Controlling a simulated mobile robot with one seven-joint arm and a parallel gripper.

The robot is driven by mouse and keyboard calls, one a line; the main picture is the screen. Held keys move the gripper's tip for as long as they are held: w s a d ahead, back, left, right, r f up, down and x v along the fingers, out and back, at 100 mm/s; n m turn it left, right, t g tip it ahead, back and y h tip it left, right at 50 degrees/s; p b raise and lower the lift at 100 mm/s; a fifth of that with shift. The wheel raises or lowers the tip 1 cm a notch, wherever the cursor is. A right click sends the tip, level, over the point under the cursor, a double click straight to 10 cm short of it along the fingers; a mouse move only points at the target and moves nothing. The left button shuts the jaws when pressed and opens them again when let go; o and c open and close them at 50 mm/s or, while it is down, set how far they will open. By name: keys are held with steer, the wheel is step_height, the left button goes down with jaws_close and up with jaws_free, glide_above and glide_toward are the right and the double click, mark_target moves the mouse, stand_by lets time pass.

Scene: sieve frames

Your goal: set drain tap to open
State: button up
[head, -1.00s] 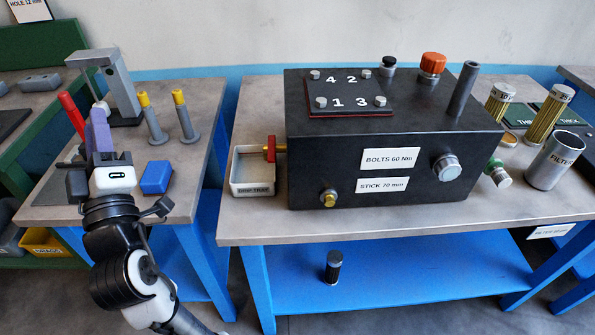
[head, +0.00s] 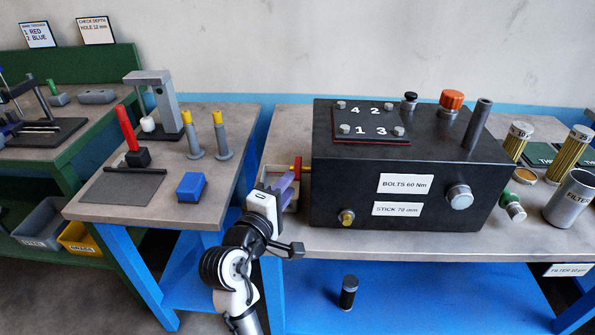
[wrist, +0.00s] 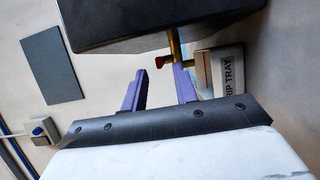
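The drain tap (head: 305,170) is a brass fitting with a red handle on the left side of the black gearbox-like box (head: 335,190). In the wrist view the tap (wrist: 175,45) shows its red handle end just beyond and between my fingertips. My gripper (head: 288,183) is at the tap, partly covering it in the head view. In the wrist view my gripper's two purple fingers (wrist: 160,70) stand apart with nothing clearly held. Whether a finger touches the tap, I cannot tell. The handle's exact angle is hard to see.
The drip tray (wrist: 230,78) sits beside the tap, close to the right finger in the wrist view; my gripper partly hides it in the head view. The left table (head: 240,130) carries a blue block (head: 192,187) and yellow-topped tools. A gap separates the two tables.

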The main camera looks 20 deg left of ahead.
mark_target(297, 173)
steer(key=shift+w+d+p, duration=0.15)
steer(key=shift+w+d, duration=0.05)
steer(key=shift+w, duration=1.15)
steer(key=shift+w+d+p, duration=0.15)
steer(key=shift+w, duration=1.2)
jaws_close()
